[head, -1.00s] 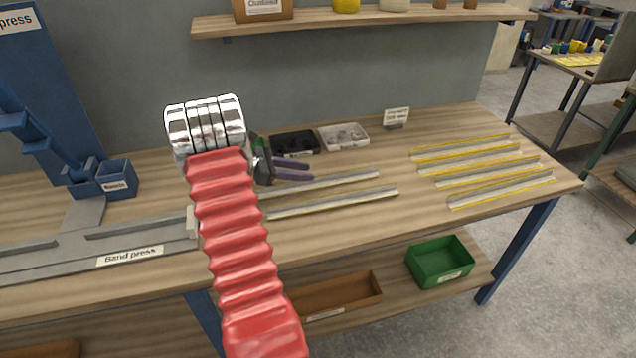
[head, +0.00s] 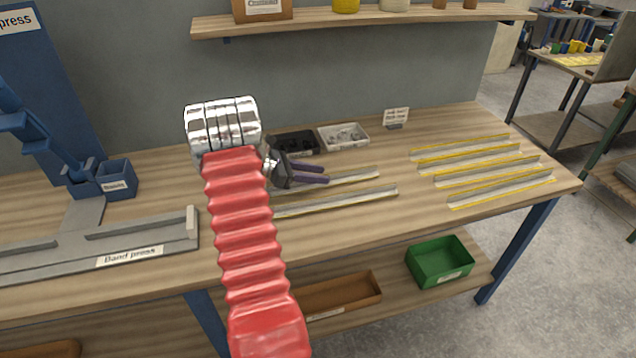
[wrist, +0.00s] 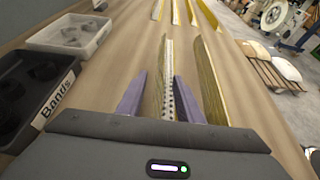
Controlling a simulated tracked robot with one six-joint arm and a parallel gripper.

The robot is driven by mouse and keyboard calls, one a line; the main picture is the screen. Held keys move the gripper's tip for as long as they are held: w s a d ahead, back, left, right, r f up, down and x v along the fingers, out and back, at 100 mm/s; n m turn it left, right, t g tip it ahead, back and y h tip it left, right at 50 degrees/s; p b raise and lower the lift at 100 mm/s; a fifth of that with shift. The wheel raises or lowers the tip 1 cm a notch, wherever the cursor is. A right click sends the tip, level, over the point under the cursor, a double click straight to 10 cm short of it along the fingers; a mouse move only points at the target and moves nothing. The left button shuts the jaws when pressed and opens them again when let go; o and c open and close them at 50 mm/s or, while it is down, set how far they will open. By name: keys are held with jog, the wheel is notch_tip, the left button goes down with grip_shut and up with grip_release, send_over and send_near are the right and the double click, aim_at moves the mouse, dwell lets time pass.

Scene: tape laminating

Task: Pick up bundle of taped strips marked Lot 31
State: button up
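My gripper (head: 327,174) has two purple fingers and is open, above the bench near the two left-hand strips. The far strip (head: 356,178) and the near strip (head: 350,200) lie roughly parallel, partly hidden by my arm. In the wrist view one strip (wrist: 168,75) with a perforated-looking edge lies between the open fingers (wrist: 160,95) as seen, and a yellowish strip (wrist: 211,80) lies just right of them. I cannot tell the height of the fingers above the strip. No Lot 31 marking is readable, and no bundle is clearly distinguishable.
Several yellow-edged strips (head: 485,170) lie at the bench's right. A black bin (head: 293,141), a white bin (head: 343,136) and a small sign (head: 396,117) stand behind. The band press (head: 130,245) is at left. A green box (head: 440,260) sits on the lower shelf.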

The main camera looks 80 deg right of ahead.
jog(key=shift+c, duration=0.2)
grip_shut()
dwell(0.4)
